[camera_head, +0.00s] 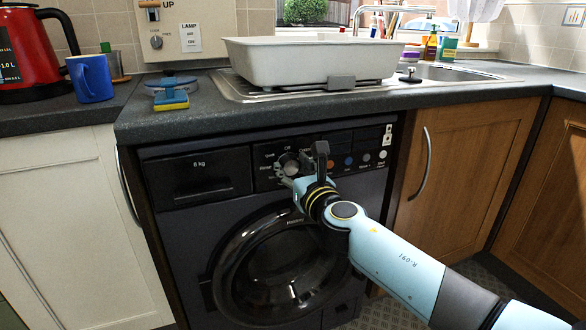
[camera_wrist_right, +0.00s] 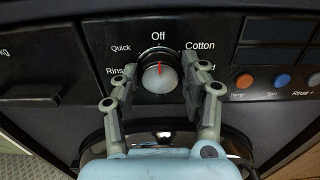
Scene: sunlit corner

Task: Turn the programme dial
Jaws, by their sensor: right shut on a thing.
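The programme dial (camera_head: 290,166) is on the front panel of the dark washing machine (camera_head: 206,232), right of its drawer. In the right wrist view the dial (camera_wrist_right: 160,77) is a pale round knob with a red mark pointing up at "Off". "Quick" and "Cotton" sit either side, and lower labels are partly covered by my fingers. My right gripper (camera_head: 287,171) is at the dial, and its fingers (camera_wrist_right: 159,84) are shut on it from the left and right. My left gripper is not in view.
Orange, blue and grey buttons (camera_wrist_right: 244,81) lie right of the dial. The machine's round door (camera_head: 270,265) is below. Above, the worktop holds a white basin (camera_head: 310,62), a sponge (camera_head: 171,100), a blue mug (camera_head: 92,78) and a red kettle (camera_head: 27,50).

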